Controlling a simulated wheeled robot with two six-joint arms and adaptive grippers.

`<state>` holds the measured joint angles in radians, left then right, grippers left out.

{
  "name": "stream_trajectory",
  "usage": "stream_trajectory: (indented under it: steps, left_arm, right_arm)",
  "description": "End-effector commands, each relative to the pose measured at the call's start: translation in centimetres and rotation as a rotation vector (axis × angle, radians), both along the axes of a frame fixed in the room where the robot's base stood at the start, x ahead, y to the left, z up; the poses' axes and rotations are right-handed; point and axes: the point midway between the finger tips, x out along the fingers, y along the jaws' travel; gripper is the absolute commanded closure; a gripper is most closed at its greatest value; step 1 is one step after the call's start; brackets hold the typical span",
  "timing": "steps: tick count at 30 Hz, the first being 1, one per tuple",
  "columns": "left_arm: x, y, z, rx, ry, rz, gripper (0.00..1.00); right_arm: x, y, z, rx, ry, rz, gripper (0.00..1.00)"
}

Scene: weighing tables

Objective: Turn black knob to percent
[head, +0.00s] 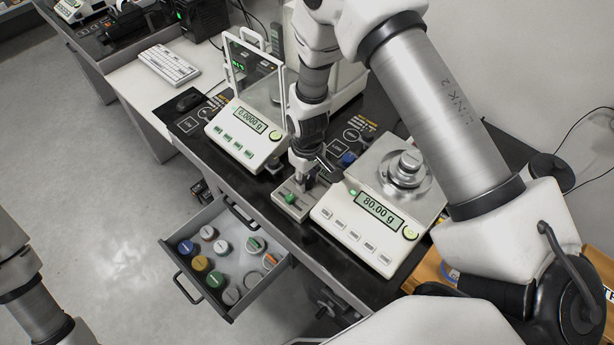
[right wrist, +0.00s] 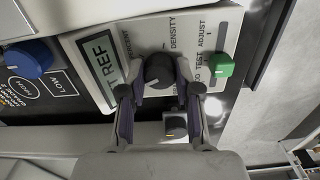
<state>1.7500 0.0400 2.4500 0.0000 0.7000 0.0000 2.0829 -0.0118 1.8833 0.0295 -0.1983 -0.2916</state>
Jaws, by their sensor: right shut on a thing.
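The black knob (right wrist: 159,71) sits on a pale panel (right wrist: 204,38) in the right wrist view. Printed words ring it, among them PERCENT, DENSITY, TEST and ADJUST. I cannot tell which word its pointer faces. A small display (right wrist: 101,66) beside it reads REF. My right gripper (right wrist: 160,88) is shut on the black knob, one finger on each side. In the head view my right gripper (head: 302,178) points down at the small control box (head: 291,204) and hides the knob. My left arm shows at the lower left, but its gripper is out of view.
A green knob (right wrist: 221,66) stands beside the black knob. A blue knob (right wrist: 28,58) and a dark knob (right wrist: 176,127) are nearby. Balances reading 0.0000 g (head: 243,132) and 80.00 g (head: 366,222) flank the box. An open drawer (head: 262,282) holds several coloured jars.

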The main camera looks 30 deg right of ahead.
Motion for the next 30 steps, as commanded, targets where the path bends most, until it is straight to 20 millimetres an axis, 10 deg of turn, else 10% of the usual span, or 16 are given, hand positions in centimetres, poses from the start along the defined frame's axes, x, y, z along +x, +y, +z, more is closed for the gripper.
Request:
stream_trajectory:
  steps: [30]
  left_arm:
    - [0.0, 0.0, 0.56, 0.0, 0.0, 0.0, 0.23]
  right_arm:
    - [-0.47, 0.04, -0.3, -0.004, 0.012, -0.885, 1.0]
